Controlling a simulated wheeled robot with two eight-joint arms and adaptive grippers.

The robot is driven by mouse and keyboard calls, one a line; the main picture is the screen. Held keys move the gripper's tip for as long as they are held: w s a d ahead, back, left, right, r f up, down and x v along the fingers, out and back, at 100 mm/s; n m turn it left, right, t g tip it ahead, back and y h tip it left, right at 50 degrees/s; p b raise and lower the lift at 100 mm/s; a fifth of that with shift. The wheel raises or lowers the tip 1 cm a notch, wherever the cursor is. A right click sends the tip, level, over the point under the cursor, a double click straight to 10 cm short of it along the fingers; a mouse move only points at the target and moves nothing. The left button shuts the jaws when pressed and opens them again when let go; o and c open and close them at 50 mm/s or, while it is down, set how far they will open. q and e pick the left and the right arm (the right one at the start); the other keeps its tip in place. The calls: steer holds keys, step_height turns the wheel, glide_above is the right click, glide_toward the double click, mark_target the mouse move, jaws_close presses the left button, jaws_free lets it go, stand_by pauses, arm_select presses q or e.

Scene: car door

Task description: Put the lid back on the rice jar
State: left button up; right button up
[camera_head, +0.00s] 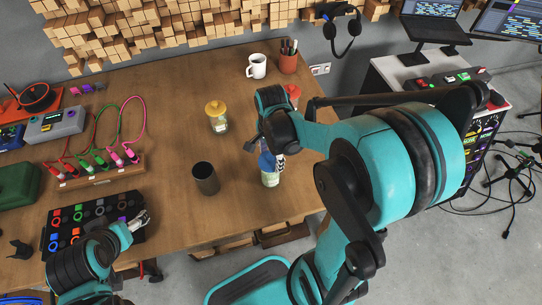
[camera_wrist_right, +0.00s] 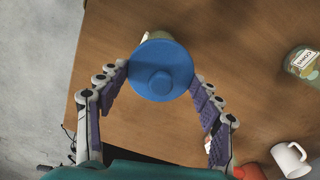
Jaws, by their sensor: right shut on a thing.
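The blue lid (camera_wrist_right: 162,72) is between the fingers of my right gripper (camera_wrist_right: 158,84), which is shut on it. In the head view the lid (camera_head: 266,161) is directly over or on the small glass jar (camera_head: 270,179) near the table's front edge. In the right wrist view the lid hides most of this jar, and only a bit shows past its upper edge. I cannot tell whether lid and jar touch. The right gripper is partly hidden by my arm in the head view. My left gripper (camera_head: 140,221) is at the lower left over a black tray; its opening is unclear.
A dark cup (camera_head: 205,178) stands left of the jar. A yellow-lidded jar (camera_head: 217,117), a red-lidded jar (camera_head: 293,91), a white mug (camera_head: 256,66) and a pen holder (camera_head: 289,57) stand farther back. The black tray (camera_head: 95,221) holds coloured parts. The table's middle is largely clear.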

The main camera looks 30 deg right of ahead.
stand_by(0.4)
steer(key=o, duration=1.1)
steer(key=shift+o, duration=1.1)
steer(key=shift+r, duration=0.15)
steer(key=shift+r+p, duration=2.95)
steer(key=shift+r, duration=0.45)
